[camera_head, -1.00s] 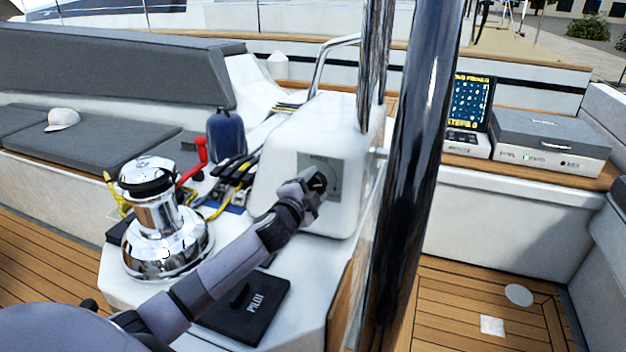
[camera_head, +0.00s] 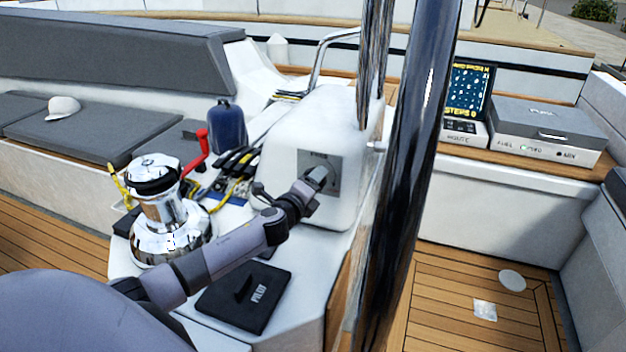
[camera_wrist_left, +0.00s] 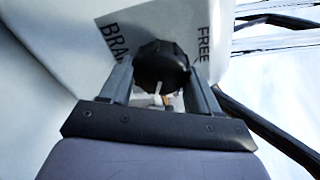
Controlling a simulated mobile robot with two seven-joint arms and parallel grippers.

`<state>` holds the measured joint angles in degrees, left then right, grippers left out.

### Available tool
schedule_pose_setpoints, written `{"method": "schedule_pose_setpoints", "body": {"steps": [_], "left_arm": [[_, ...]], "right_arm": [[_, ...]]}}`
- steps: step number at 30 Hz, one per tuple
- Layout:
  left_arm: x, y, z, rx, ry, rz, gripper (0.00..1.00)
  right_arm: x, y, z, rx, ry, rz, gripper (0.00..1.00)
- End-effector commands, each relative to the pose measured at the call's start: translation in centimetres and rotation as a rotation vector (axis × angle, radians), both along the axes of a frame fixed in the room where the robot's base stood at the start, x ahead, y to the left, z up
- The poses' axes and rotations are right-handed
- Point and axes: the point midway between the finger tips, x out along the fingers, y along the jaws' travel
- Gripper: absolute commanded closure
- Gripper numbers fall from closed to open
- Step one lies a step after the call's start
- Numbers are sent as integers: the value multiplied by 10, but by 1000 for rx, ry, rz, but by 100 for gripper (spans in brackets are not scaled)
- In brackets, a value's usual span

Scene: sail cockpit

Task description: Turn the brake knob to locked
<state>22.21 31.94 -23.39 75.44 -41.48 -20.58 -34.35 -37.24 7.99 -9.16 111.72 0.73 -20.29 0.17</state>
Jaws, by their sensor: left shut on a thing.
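The brake knob (camera_wrist_left: 161,68) is a round black knob with a white pointer mark. It sits on a grey plate (camera_head: 334,166) on the side of the white pedestal (camera_head: 285,165). In the left wrist view the plate carries the words "BRA..." and "FREE", and the rest of the lettering is hidden. My left gripper (camera_wrist_left: 162,80) has its two fingers on either side of the knob and is shut on it. In the head view the left gripper (camera_head: 318,180) reaches the plate and covers the knob. My right gripper is not in view.
A dark shiny post (camera_head: 400,200) rises right of the pedestal. A grey box (camera_head: 545,130) and a screen (camera_head: 468,92) are at right.

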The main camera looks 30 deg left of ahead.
Motion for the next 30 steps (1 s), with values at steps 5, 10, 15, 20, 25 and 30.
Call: {"method": "schedule_pose_setpoints", "body": {"steps": [5, 10, 15, 20, 25, 30], "left_arm": [[0, 0, 0, 66, 17, -6, 69], [0, 0, -1, 96, 24, -8, 69], [0, 0, -1, 105, 26, -9, 69], [0, 0, -1, 106, 26, -9, 69], [0, 0, -1, 106, 26, -9, 22], [0, 0, -1, 104, 26, -8, 15]], "right_arm": [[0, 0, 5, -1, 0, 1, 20], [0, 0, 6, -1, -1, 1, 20], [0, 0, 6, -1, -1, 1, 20], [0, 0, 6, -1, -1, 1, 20], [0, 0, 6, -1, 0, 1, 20], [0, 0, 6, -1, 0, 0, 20]]}}
